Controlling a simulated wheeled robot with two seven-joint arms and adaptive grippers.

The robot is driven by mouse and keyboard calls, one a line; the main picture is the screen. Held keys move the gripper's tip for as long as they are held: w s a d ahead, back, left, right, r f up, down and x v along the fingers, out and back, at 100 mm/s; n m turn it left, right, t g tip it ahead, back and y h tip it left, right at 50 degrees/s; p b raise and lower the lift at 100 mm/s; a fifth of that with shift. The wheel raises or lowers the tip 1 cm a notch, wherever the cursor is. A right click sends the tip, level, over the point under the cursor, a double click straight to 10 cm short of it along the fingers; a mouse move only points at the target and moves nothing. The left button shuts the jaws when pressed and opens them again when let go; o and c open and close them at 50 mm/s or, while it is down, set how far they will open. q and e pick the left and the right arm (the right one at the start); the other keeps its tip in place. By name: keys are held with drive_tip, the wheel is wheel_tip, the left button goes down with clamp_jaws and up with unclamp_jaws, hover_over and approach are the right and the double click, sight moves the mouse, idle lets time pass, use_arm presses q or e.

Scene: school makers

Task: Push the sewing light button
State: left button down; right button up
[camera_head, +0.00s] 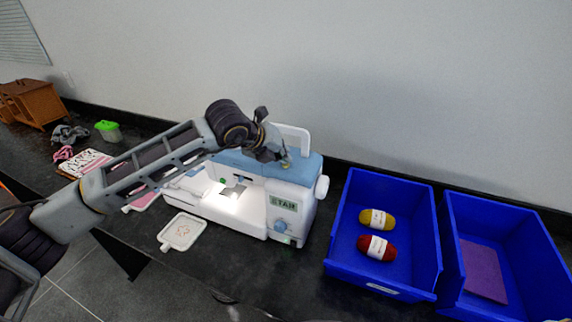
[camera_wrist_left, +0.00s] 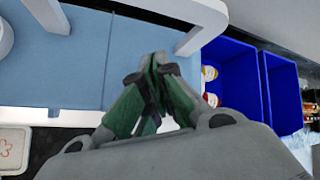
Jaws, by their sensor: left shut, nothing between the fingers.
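A white sewing machine (camera_head: 258,196) with a light blue top stands on the black counter. Its lamp glows white under the arm, over the needle area. A round blue dial and a small greenish button (camera_head: 282,226) show on the front of its right column. My left gripper (camera_head: 281,158) is shut and empty, over the right part of the machine's top near the white handle (camera_head: 296,134). In the left wrist view the closed fingertips (camera_wrist_left: 158,62) are over the blue top (camera_wrist_left: 80,60); I cannot tell whether they touch it. My right gripper is not in view.
Two blue bins (camera_head: 341,240) stand to the right, one with yellow yarn (camera_head: 376,219) and red yarn (camera_head: 376,248), the other with a purple sheet (camera_head: 483,270). A white embroidered square (camera_head: 181,232) lies in front of the machine. A wooden box (camera_head: 32,103) stands far left.

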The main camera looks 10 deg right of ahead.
use_arm(q)
drive_tip(key=shift+f, duration=0.15)
idle(0.5)
drive_tip(key=shift+r, duration=0.2)
drive_tip(key=shift+r+b, duration=0.4)
drive_tip(key=shift+b, duration=0.05)
idle(0.4)
drive_tip(key=shift+r, duration=3)
idle(0.4)
